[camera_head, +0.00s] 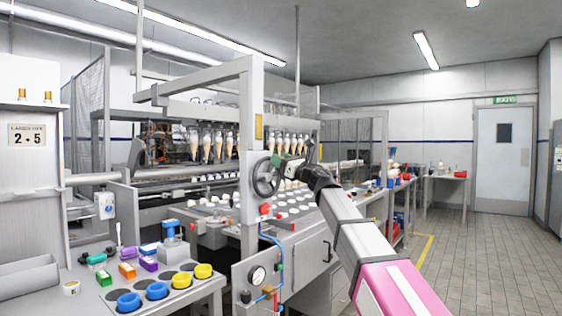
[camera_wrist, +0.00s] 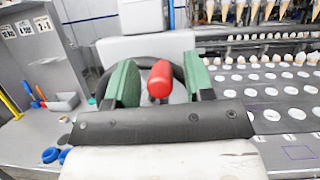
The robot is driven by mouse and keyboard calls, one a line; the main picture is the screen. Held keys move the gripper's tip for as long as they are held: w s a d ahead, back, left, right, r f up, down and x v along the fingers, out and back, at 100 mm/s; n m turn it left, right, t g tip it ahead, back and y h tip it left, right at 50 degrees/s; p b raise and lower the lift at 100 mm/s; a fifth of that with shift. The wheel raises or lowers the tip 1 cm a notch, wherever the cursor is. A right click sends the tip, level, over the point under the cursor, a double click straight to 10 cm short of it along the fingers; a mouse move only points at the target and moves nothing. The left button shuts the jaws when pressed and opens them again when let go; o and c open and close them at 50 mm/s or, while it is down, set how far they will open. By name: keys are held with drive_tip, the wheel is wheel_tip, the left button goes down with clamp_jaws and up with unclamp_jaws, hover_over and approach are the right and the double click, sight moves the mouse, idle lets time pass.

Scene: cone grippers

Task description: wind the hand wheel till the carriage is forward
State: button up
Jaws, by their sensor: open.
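The hand wheel (camera_head: 266,177) is a dark ring on the grey machine post, in the middle of the head view. Its dark rim (camera_wrist: 150,41) also shows behind my fingers in the wrist view. A red handle knob (camera_wrist: 160,80) stands between the two green finger pads of my gripper (camera_wrist: 150,85). In the head view my gripper (camera_head: 288,168) is at the wheel's right side. The carriage (camera_wrist: 270,84) seems to be the flat bed with rows of white discs, but I cannot tell surely.
A row of cones (camera_head: 225,140) hangs above the bed. A gauge panel (camera_head: 258,275) is below the wheel. A side bench at the left holds blue rings (camera_head: 128,302), yellow rings (camera_head: 203,271) and small coloured boxes. The tiled floor (camera_head: 480,255) at the right is free.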

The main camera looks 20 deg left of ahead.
clamp_jaws()
drive_tip(key=shift+s+a+r+n+g+y, duration=0.15)
drive_tip(key=shift+s+n+g, duration=0.4)
drive_tip(key=shift+n, duration=0.6)
drive_tip(key=shift+s+a+n+g+y, duration=0.1)
drive_tip(key=shift+s+a+n+g, duration=0.25)
drive_tip(key=shift+n+g, duration=0.6)
drive_tip(key=shift+s+a+r+n+g+y, duration=0.1)
drive_tip(key=shift+s+n+g, duration=0.35)
drive_tip(key=shift+n, duration=0.95)
unclamp_jaws()
drive_tip(key=v, duration=1.1)
